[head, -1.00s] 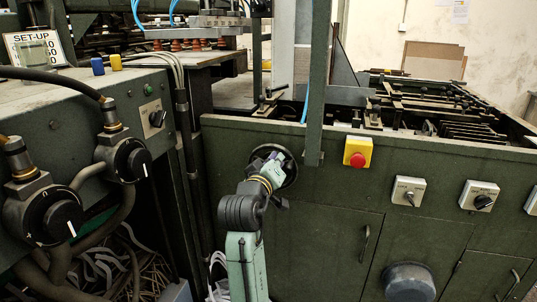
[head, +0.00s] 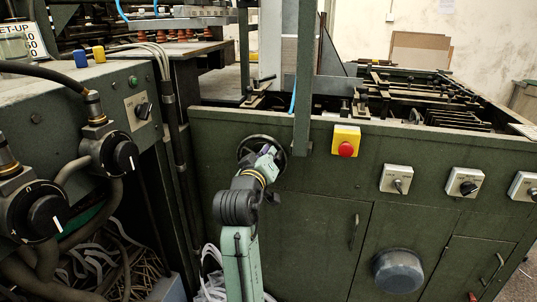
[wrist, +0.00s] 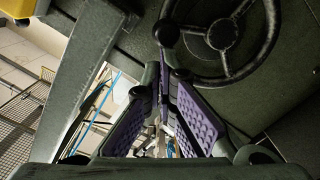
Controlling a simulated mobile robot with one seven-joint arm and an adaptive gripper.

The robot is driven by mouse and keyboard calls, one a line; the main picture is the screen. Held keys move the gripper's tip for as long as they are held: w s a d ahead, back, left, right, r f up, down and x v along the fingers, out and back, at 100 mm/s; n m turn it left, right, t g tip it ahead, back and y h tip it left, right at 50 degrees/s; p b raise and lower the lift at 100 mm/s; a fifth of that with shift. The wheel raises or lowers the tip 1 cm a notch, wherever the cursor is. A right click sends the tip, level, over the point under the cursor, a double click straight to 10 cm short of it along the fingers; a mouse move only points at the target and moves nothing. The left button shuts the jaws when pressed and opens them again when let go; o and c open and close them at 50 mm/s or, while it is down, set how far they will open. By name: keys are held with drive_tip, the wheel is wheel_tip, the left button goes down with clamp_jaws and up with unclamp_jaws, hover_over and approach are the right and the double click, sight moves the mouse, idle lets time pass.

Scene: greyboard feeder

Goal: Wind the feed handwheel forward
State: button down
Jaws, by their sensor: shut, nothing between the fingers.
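The feed handwheel (head: 242,150) is a dark, spoked wheel on the front of the green machine. In the head view my gripper (head: 266,155) is in front of it and hides much of its face. In the wrist view the handwheel (wrist: 223,35) shows its hub, spokes and part of its rim at the upper right. A dark round knob (wrist: 166,33) stands at its left side. My gripper (wrist: 167,74), with purple ribbed pads, is shut and empty, its tips just below the knob. I cannot tell whether they touch it.
A yellow box with a red button (head: 345,148) is right of the wheel, beside a vertical green post (head: 303,90). Rotary switches (head: 396,180) line the panel. A cabinet with dials (head: 118,155) stands close on the left, with cables and strips below it.

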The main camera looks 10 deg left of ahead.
sight(280, 159)
drive_tip(key=shift+d+f, duration=0.1)
drive_tip(key=shift+d, duration=0.05)
drive_tip(key=shift+d+f+m+b, duration=0.35)
drive_tip(key=shift+d+f+m, duration=0.2)
drive_tip(key=shift+m, duration=0.45)
drive_tip(key=shift+d+f+m+b, duration=0.35)
drive_tip(key=shift+d+f+m, duration=0.15)
drive_tip(key=shift+m, duration=0.5)
drive_tip(key=shift+d+f, duration=0.15)
drive_tip(key=shift+f, duration=0.1)
